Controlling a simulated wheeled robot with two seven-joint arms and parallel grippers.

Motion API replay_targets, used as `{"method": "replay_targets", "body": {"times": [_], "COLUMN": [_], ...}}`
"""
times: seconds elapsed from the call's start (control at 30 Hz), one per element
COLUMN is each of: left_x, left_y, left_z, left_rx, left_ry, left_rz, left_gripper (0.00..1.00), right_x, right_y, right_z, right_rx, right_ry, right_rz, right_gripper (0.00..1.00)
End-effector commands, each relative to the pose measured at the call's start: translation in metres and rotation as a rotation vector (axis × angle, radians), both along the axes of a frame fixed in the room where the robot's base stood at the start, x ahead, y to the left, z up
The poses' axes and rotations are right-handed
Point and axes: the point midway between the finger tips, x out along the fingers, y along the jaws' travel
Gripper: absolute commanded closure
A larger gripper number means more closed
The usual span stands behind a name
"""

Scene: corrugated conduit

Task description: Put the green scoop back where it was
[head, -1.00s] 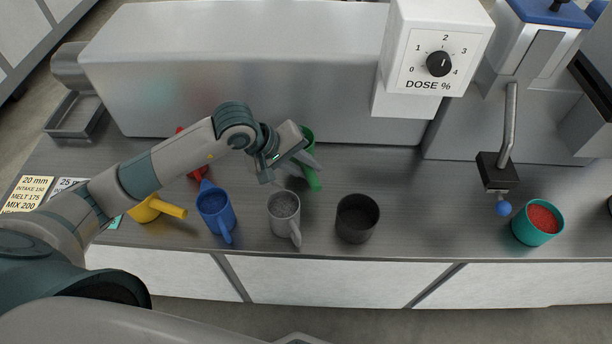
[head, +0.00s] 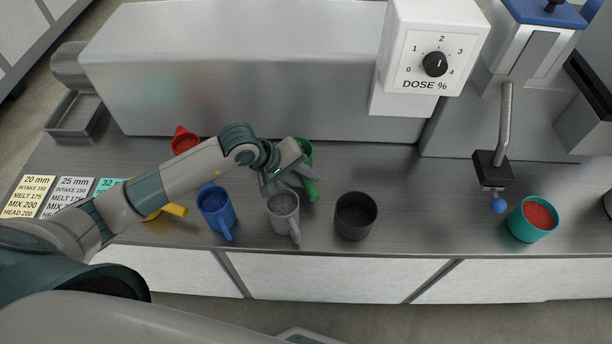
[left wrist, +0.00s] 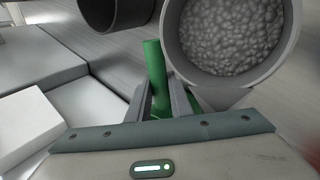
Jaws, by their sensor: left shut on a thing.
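The green scoop (head: 311,188) is at the back of the grey cup (head: 284,212), its handle pointing toward the counter's front. My left gripper (head: 300,174) is shut on it. In the left wrist view the green handle (left wrist: 155,68) stands out between the two fingers (left wrist: 166,100), close beside the cup of grey granules (left wrist: 228,35). The scoop's bowl is mostly hidden behind the gripper in the head view. I cannot tell whether the scoop touches the counter. My right gripper is not in view.
A blue scoop (head: 216,208), a yellow scoop (head: 172,210) partly behind my arm, and a red scoop (head: 184,142) are to the left. A black cup (head: 356,217) stands right of the grey cup. A teal cup of red granules (head: 534,220) is far right. Counter between is clear.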

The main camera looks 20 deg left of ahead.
Motion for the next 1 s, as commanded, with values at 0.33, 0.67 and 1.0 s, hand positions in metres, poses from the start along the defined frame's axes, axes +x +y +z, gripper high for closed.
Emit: {"method": "replay_targets", "body": {"times": [0.33,0.67,1.0], "left_x": [0.0003,-0.0001,0.0000], "left_y": [-0.0002,-0.0001,-0.0001], "left_z": [-0.0005,-0.0017,-0.0014], "left_rx": [0.000,0.000,0.000], "left_ry": [-0.001,0.000,0.000], "left_rz": [-0.001,0.000,0.000], "left_gripper": [1.00,0.64,0.62], "right_x": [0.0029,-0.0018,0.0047], "right_y": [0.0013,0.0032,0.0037], "right_z": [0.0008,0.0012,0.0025], "right_rx": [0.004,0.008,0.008], "right_ry": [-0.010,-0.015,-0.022], "right_rz": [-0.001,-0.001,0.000], "right_gripper": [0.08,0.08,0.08]}}
